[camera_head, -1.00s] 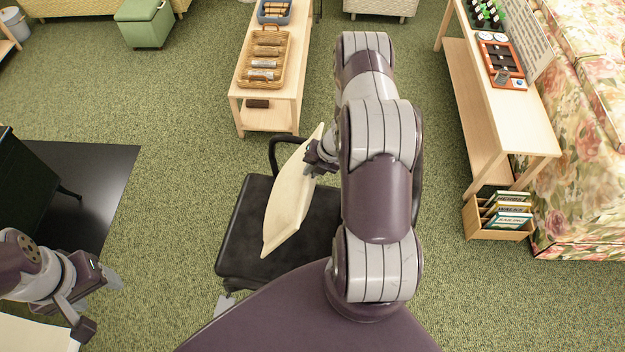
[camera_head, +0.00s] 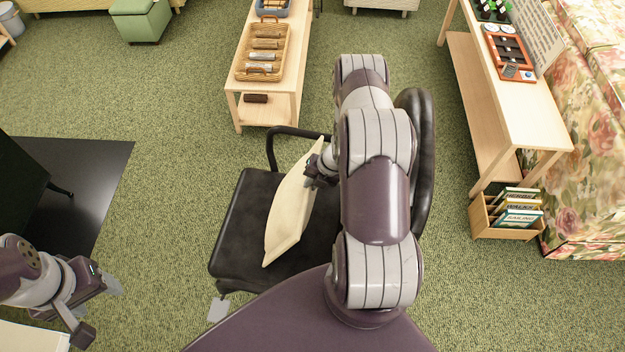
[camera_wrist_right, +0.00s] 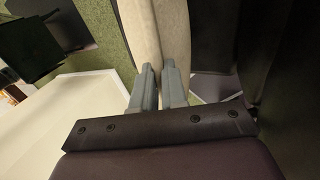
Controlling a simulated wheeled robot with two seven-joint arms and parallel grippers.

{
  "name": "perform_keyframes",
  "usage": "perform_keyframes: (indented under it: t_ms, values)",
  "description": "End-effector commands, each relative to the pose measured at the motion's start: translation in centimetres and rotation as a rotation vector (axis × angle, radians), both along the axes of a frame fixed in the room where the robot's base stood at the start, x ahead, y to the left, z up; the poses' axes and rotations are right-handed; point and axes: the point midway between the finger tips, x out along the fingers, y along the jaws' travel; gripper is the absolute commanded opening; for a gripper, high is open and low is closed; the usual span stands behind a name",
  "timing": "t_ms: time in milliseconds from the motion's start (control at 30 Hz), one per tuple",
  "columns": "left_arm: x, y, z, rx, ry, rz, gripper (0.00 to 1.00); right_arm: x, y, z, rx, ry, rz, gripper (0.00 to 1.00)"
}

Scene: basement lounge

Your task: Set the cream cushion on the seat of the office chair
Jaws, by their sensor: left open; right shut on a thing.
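The cream cushion (camera_head: 290,212) is tilted, nearly on edge, over the black seat (camera_head: 240,222) of the office chair in the head view. My right gripper (camera_head: 322,168) is shut on the cushion's right side; the forearm hides part of the chair. In the right wrist view the two fingers (camera_wrist_right: 160,88) pinch the cushion (camera_wrist_right: 158,28) between them. I cannot tell whether its lower edge touches the seat. The chair's backrest (camera_head: 418,160) shows right of my arm. My left gripper (camera_head: 95,305) is open and empty at the lower left, away from the chair.
A wooden table with a basket (camera_head: 262,52) stands behind the chair. A wooden console table (camera_head: 520,105) and a book box (camera_head: 505,215) are at the right, beside a floral sofa (camera_head: 590,150). A black piece of furniture (camera_head: 20,190) stands at the left. Green carpet lies open between.

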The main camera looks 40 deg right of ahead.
Motion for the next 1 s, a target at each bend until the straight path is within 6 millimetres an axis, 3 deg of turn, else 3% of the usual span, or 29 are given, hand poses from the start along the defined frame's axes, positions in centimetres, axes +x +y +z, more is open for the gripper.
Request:
perform_keyframes:
  t_ms: [133,167,233,533,667,1000]
  values:
    - [0.0,0.0,0.1,0.000,0.000,0.000,0.61,0.0,0.0,0.2,0.000,-0.001,0.000,0.00]
    - [0.0,0.0,0.2,0.000,0.000,0.000,0.61,0.0,0.0,0.2,0.000,-0.001,0.000,0.19]
    - [0.0,0.0,0.2,0.000,-0.001,0.000,0.61,0.0,0.0,0.2,0.000,-0.001,0.000,0.41]
    - [0.0,0.0,0.1,0.000,0.000,0.000,0.61,0.0,0.0,0.2,0.000,0.000,0.000,0.42]
    - [0.0,0.0,-0.3,0.000,0.000,0.000,0.61,-0.3,-0.4,1.2,-0.001,-0.001,-0.001,0.42]
    - [0.0,0.0,-1.1,0.000,0.000,0.000,0.61,-2.6,-2.6,8.8,-0.002,-0.003,0.000,0.42]
